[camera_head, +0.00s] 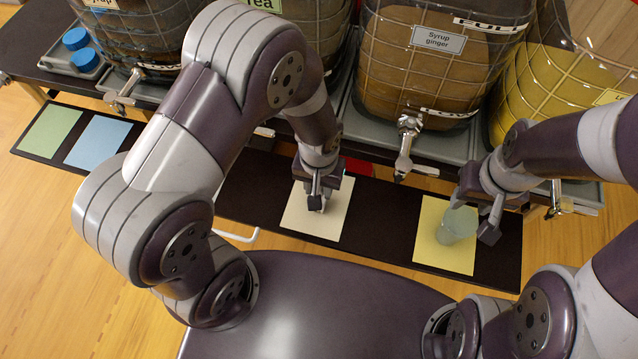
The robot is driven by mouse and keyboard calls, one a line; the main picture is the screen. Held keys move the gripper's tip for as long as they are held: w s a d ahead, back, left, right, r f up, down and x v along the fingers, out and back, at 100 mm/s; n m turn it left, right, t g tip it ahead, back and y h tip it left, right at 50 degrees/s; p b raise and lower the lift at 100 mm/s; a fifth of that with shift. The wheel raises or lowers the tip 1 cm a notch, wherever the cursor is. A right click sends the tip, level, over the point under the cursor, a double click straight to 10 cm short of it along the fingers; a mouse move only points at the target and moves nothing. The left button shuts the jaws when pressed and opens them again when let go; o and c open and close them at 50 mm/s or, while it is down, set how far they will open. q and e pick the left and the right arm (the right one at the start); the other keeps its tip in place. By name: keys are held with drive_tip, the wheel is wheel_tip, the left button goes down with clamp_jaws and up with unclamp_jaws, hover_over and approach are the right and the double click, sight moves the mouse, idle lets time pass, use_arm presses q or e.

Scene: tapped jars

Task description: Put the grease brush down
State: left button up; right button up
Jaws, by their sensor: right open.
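I cannot make out a grease brush anywhere in the head view. My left gripper (320,200) points down over the cream mat (329,222). Its fingers look close together, but I cannot tell whether they are shut or hold anything. My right gripper (474,214) is open at the yellow mat (432,245), with its fingers beside a translucent pale green cup (456,226). I cannot tell whether they touch the cup.
Large caged jars with taps stand along the back, among them one labelled Syrup ginger (415,75). A green mat (48,132) and a blue mat (98,142) lie at left on the dark shelf (385,215). Two blue caps (80,50) sit upper left.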

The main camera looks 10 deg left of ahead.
use_arm(q)
drive_tip(key=o, duration=0.4)
drive_tip(key=shift+c, duration=0.2)
wheel_tip(320, 180, up, 12)
drive_tip(key=p, duration=0.3)
drive_tip(key=s+a+r+t, duration=0.1)
drive_tip(key=s+a+r, duration=0.2)
drive_tip(key=a, duration=0.5)
drive_tip(key=shift+a+r, duration=0.4)
drive_tip(key=shift+r, duration=0.5)
